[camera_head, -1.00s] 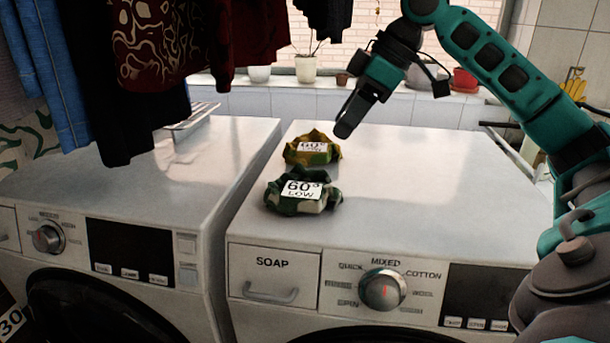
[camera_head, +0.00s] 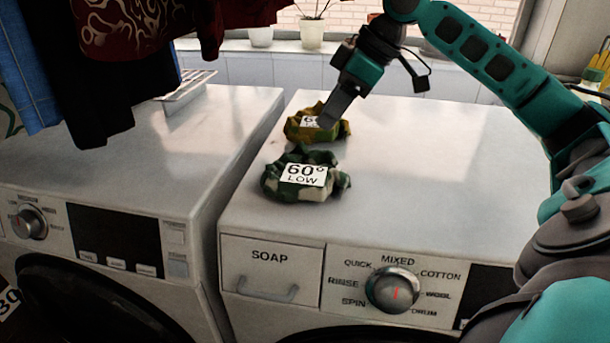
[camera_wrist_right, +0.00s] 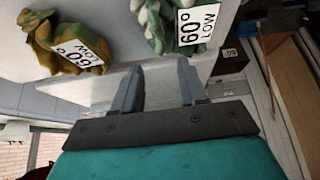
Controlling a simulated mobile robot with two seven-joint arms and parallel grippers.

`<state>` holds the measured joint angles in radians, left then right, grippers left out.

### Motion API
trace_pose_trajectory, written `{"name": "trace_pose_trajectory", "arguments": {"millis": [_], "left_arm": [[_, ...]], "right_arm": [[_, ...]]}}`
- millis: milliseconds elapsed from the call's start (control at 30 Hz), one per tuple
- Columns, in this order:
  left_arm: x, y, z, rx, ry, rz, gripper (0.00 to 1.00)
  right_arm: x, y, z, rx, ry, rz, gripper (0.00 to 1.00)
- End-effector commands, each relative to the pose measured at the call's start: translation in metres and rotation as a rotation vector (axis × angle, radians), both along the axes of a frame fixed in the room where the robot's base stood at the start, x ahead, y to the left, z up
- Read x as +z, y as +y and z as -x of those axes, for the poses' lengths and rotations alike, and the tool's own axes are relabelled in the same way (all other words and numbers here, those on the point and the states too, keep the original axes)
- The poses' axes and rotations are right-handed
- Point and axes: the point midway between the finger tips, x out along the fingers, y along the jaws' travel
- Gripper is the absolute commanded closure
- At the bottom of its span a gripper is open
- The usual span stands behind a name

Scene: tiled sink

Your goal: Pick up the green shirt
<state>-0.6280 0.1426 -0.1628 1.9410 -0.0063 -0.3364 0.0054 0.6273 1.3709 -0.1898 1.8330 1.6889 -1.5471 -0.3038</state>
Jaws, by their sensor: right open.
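The green shirt (camera_head: 288,187) is a crumpled green and white camouflage bundle with a white "60° LOW" label. It lies on top of the right washing machine, near its front left. It also shows at the top of the right wrist view (camera_wrist_right: 159,28). My right gripper (camera_head: 331,119) is above the machine top, behind the green shirt in the head view, in front of part of the yellow-brown bundle. In the right wrist view its two fingers (camera_wrist_right: 158,88) are apart with nothing between them, and the green shirt is beyond their tips. My left gripper is out of view.
A yellow-brown camouflage bundle (camera_head: 302,130) with a similar label lies just behind the green shirt, and in the wrist view (camera_wrist_right: 45,42) left of the fingers. The right machine's top (camera_head: 430,170) is clear to the right. Dark clothes (camera_head: 120,85) hang at upper left.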

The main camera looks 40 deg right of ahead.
Motion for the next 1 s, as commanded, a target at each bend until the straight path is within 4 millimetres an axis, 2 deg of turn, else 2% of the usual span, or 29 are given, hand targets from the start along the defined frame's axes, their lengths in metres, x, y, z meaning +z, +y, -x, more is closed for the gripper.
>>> {"name": "trace_pose_trajectory", "arguments": {"millis": [233, 500, 767, 1000], "left_arm": [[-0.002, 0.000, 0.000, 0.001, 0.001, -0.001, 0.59], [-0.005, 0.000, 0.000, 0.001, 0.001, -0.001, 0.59], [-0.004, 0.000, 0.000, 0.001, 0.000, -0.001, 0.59], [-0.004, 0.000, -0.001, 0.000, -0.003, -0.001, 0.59]], "right_arm": [[-0.015, 0.005, -0.005, 0.001, 0.001, 0.000, 0.58], [-0.048, 0.017, -0.019, 0.002, 0.000, -0.002, 0.58], [-0.053, 0.018, -0.021, 0.000, 0.000, 0.000, 0.58], [-0.052, 0.018, -0.021, 0.000, 0.000, 0.000, 0.81]]}}
